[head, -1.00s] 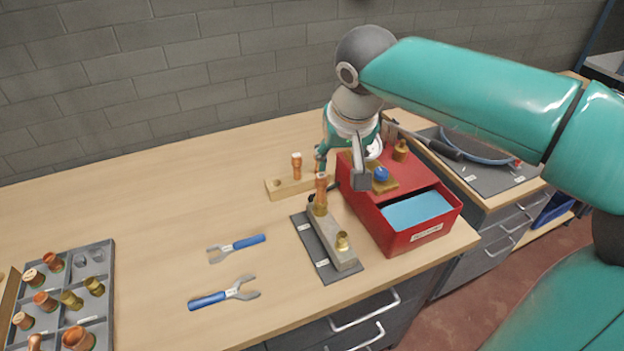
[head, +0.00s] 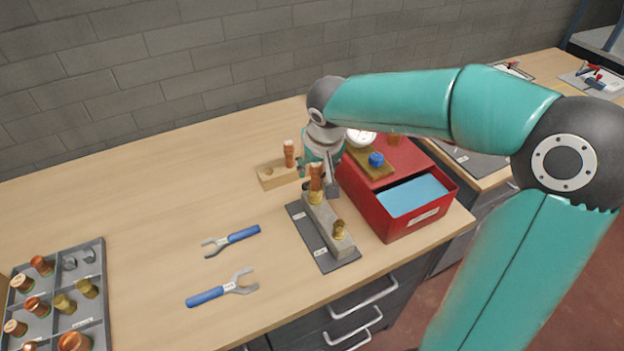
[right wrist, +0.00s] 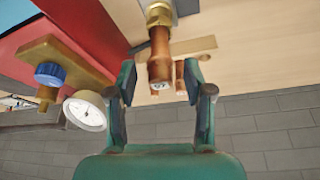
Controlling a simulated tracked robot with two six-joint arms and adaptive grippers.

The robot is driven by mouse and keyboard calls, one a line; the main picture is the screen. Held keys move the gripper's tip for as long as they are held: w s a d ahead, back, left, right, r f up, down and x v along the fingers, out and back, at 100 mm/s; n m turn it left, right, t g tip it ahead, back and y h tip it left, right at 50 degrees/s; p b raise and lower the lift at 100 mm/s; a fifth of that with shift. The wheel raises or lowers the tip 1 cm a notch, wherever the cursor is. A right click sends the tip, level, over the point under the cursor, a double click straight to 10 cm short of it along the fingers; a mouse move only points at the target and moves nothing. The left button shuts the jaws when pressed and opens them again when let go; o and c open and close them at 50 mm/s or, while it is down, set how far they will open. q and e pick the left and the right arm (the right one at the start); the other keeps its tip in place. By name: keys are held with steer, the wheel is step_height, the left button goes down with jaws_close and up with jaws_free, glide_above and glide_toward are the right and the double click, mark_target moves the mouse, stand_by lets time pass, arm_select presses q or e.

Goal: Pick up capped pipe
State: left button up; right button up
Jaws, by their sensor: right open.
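A copper pipe (head: 316,180) stands upright in a brass fitting at the far end of a grey block (head: 328,226). In the right wrist view this pipe (right wrist: 159,60) points toward the camera, its end facing me. A second, shorter copper piece (head: 289,153) stands in a wooden block (head: 276,174) behind it. I cannot tell for sure which is the capped pipe. My right gripper (head: 318,176) is open at the standing pipe. In the right wrist view the open fingers (right wrist: 162,88) lie on either side of the pipe's end, with visible gaps. My left gripper is out of view.
Two blue-handled tools (head: 232,240) and a fittings tray (head: 104,295) lie left. The table's back left is clear.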

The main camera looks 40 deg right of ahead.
mark_target(314, 175)
steer(key=p+x, duration=0.1)
steer(key=x, duration=0.4)
steer(key=shift+w, duration=0.1)
jaws_close()
